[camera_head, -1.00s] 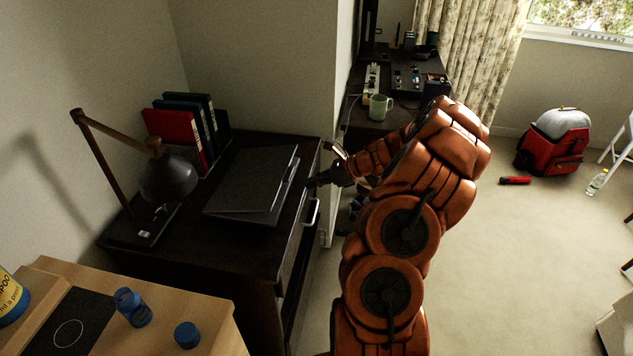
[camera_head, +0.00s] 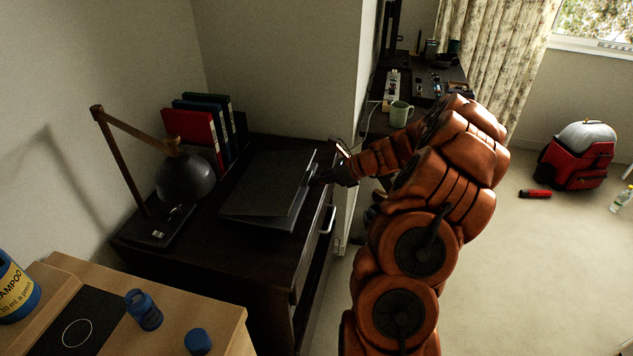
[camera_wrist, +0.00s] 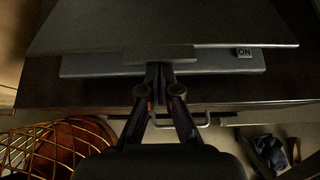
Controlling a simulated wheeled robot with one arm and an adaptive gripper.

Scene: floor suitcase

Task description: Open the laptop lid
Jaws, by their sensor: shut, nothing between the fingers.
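A dark grey laptop sits on the dark cabinet top. Its lid (camera_head: 262,182) is tilted slightly up from the base (camera_head: 297,207), with a narrow gap along the front edge. The lid (camera_wrist: 160,24) and the thinner base (camera_wrist: 100,66) also show in the wrist view, the base carrying a small "ON" label. My gripper (camera_head: 317,180) is shut and empty, at the laptop's front edge. In the wrist view my fingertips (camera_wrist: 158,73) are at the middle of that edge, just under the lid's front lip. I cannot tell whether they touch the lid.
A desk lamp (camera_head: 185,178) and upright binders (camera_head: 195,130) stand beside and behind the laptop. The cabinet (camera_head: 250,262) has a drawer handle (camera_head: 327,220) below my gripper. A mug (camera_head: 400,114) stands on the far desk. A wooden unit with blue bottles (camera_head: 143,309) is in front.

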